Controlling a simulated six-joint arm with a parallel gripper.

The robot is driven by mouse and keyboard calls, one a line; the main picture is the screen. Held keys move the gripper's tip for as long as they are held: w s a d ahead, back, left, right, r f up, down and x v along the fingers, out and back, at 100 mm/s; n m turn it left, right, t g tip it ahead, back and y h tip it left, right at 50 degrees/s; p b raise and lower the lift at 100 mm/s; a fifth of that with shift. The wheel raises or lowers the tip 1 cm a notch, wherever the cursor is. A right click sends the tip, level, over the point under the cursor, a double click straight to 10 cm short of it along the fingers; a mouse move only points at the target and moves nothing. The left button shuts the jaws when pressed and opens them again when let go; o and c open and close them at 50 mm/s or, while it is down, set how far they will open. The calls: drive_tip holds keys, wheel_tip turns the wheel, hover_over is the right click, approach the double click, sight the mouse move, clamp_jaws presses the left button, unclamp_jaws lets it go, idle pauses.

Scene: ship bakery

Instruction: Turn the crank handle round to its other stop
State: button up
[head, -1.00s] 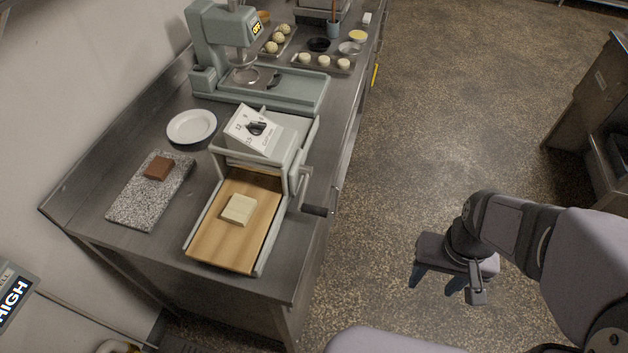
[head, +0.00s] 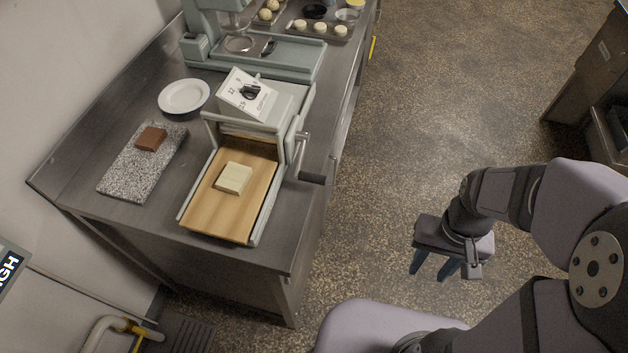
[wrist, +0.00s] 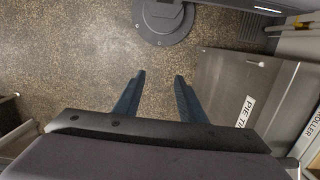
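The crank handle (head: 312,177) is a dark grip on a metal arm at the right side of a pale grey dough roller machine (head: 290,100). A pale dough block (head: 233,179) lies on the wooden board (head: 215,212). My gripper (head: 431,273) is to the right of the counter, above the floor, well apart from the crank. In the wrist view my gripper's two fingers (wrist: 155,90) are spread with nothing between them.
A speckled stone slab (head: 122,182) with a brown block (head: 151,138) and a white plate (head: 184,96) are left of the machine. A grey mixer-like machine (head: 290,62) stands behind. A yellow-marked rail (head: 112,322) is at the lower left. Open floor lies between counter and gripper.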

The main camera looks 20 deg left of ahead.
wheel_tip(320, 180, down, 12)
drive_tip(key=s+f+m+g+y+b, duration=0.1)
drive_tip(key=s+m+g+b, duration=0.15)
drive_tip(key=b, duration=0.25)
drive_tip(key=m+t+y+b, duration=0.3)
drive_tip(key=m+t+y, duration=0.1)
drive_tip(key=m+y, duration=1.25)
approach(299, 175)
drive_tip(key=shift+f, duration=0.6)
drive_tip(key=shift+n+y, duration=0.25)
drive_tip(key=shift+n, duration=0.05)
drive_tip(key=shift+w+a+p, duration=0.2)
drive_tip(key=shift+a+p, duration=0.15)
drive_tip(key=shift+a, duration=1.2)
drive_tip(key=shift+w+a+p, duration=0.2)
drive_tip(key=shift+a+p, duration=0.15)
drive_tip(key=shift+a, duration=1.2)
